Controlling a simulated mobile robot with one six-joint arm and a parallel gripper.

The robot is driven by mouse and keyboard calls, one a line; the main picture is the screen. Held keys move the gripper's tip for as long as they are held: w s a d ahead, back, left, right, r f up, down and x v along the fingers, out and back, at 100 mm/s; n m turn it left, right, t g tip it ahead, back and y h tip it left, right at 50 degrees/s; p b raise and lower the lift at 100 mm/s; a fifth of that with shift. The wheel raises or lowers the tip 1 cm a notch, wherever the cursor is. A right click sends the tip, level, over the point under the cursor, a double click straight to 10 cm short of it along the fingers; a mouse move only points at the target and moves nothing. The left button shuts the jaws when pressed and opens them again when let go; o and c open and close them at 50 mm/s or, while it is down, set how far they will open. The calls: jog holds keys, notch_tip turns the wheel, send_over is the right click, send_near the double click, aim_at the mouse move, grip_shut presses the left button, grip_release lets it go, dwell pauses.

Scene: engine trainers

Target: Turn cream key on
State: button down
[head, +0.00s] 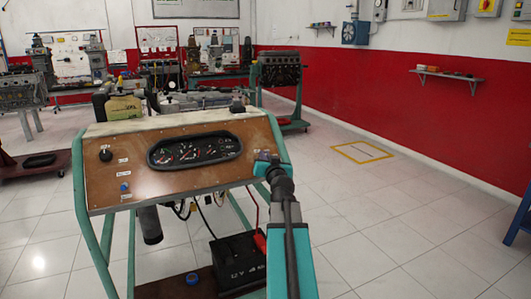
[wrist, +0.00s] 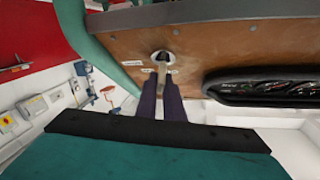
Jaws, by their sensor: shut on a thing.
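The cream key (wrist: 166,68) sits in a round dark switch (wrist: 161,55) on the brown wooden panel (wrist: 210,45) of the engine trainer. My gripper (wrist: 165,78) is shut on the key, one dark finger on each side of it. The fingers hide part of the key, so its exact turn angle is hard to read. In the head view my arm reaches the right end of the panel (head: 215,187), and my wrist hides the key and its switch there.
The gauge cluster (head: 194,150) lies left of my arm, with a black knob (head: 105,155) and a blue button (head: 124,187) farther left. A black battery (head: 237,262) stands below the panel. Open tiled floor (head: 375,220) lies to the right.

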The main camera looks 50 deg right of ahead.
jog(key=shift+d+r+m+g+h+p, duration=0.15)
jog(key=shift+m+g+h+p, duration=0.35)
jog(key=shift+p, duration=1.65)
jog(key=shift+d+r+m+g+h+p, duration=0.15)
jog(key=shift+m+p, duration=0.55)
jog(key=shift+p, duration=1.4)
jog(key=m+g+p, duration=0.1)
jog(key=m+p, duration=0.1)
jog(key=p, duration=0.9)
jog(key=shift+g+h+p, duration=0.25)
jog(key=shift+h+p, duration=0.1)
jog(key=m+p, duration=0.1)
jog(key=p, duration=0.2)
jog(key=shift+g, duration=0.3)
jog(key=shift+a+f+m+p, duration=0.1)
jog(key=shift+f+m+p, duration=0.25)
jog(key=shift+p, duration=0.9)
jog(key=shift+s+f, duration=0.1)
jog(key=c, duration=1.9)
grip_release()
jog(key=shift+o, duration=0.2)
jog(key=shift+s+a, duration=0.1)
jog(key=shift+a, duration=0.1)
